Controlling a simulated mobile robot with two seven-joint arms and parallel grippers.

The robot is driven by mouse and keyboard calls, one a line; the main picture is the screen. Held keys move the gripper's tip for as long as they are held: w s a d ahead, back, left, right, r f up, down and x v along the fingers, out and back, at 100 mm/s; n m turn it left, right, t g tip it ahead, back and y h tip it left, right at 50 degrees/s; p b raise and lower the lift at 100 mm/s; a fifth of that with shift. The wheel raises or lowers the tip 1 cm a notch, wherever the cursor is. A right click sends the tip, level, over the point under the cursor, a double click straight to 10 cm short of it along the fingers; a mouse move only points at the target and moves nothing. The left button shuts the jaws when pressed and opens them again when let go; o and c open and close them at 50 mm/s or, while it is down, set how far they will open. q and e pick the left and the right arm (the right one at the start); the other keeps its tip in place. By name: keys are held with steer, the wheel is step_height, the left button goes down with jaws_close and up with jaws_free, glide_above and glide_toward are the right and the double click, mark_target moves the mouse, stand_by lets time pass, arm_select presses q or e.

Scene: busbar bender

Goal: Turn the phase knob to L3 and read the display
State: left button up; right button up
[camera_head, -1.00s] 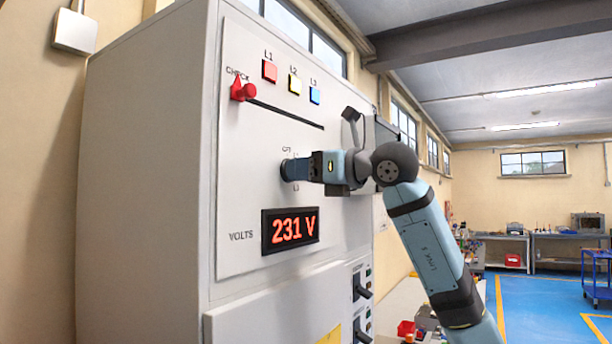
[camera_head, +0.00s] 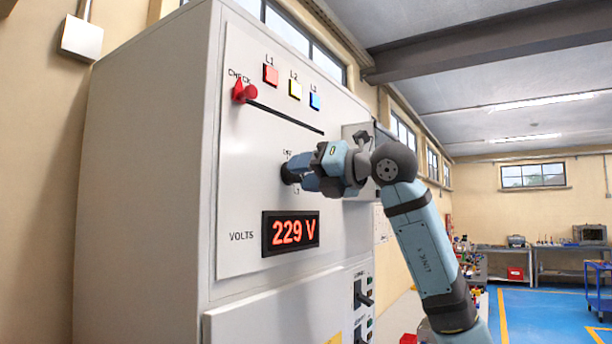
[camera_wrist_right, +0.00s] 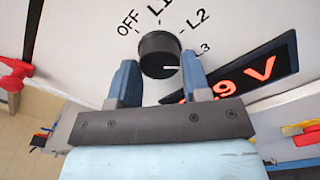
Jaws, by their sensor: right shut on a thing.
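The black phase knob (camera_wrist_right: 160,54) sits on the pale panel, with the labels OFF, L1, L2 and L3 around it in the right wrist view. Its white pointer line points right, toward the L3 side. My right gripper (camera_head: 303,172) is shut on the knob, one blue finger on each side; it also shows in the wrist view (camera_wrist_right: 158,80). The display (camera_head: 290,232) reads 229 V in red in the head view; the wrist view shows only part of it (camera_wrist_right: 262,78). My left gripper is not in view.
Black handles (camera_head: 362,296) stick out lower right.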

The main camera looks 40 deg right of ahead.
stand_by(0.3)
steer(key=o, duration=0.9)
steer(key=shift+b+v, duration=1.85)
steer(key=shift+v, duration=5.1)
steer(key=shift+w, duration=0.1)
steer(key=shift+f, duration=0.1)
